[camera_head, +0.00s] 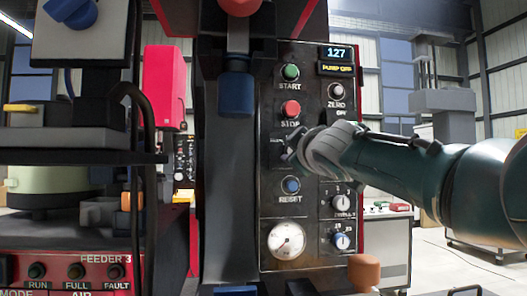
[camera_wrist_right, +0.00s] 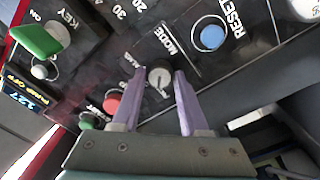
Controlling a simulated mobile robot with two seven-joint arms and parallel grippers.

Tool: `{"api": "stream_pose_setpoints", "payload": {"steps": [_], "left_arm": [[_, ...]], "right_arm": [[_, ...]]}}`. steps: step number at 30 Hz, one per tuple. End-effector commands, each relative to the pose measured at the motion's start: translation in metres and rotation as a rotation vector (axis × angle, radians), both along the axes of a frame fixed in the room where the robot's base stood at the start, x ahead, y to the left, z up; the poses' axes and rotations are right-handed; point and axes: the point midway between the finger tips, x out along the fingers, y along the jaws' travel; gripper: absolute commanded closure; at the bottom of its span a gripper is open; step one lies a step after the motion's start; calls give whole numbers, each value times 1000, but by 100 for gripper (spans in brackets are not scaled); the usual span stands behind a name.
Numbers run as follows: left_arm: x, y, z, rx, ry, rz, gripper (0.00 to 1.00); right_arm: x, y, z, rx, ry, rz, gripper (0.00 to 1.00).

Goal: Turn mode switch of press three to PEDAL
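The mode switch, a small round grey knob (camera_wrist_right: 159,78), sits on the dark press panel (camera_head: 268,215) beside the MODE lettering in the right wrist view. The left word near it reads roughly as "MAN"-like text, too small to be sure. My right gripper (camera_wrist_right: 157,75) has its two purple fingers on either side of the knob, spread apart, with a narrow gap visible at least on the left. In the head view my right gripper (camera_head: 290,150) covers the knob, between STOP and RESET. Which position the switch points to is unclear. My left gripper is not in view.
Close by are the red STOP button (camera_head: 290,110), blue RESET button (camera_head: 291,185) and green START button (camera_head: 290,72). A green key handle (camera_wrist_right: 37,38) sticks out in the wrist view. A gauge (camera_head: 287,240) is lower down. A feeder panel (camera_head: 75,270) stands at left.

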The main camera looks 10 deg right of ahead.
Motion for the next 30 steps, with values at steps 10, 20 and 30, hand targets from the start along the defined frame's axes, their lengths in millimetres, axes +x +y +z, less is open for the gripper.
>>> {"api": "stream_pose_setpoints", "payload": {"steps": [10,20,30], "left_arm": [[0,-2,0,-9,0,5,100],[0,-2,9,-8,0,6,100],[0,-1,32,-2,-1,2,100]], "right_arm": [[0,0,0,2,0,0,28],[-5,-1,2,2,-1,-3,28],[-37,-1,0,1,-1,-1,28]]}}
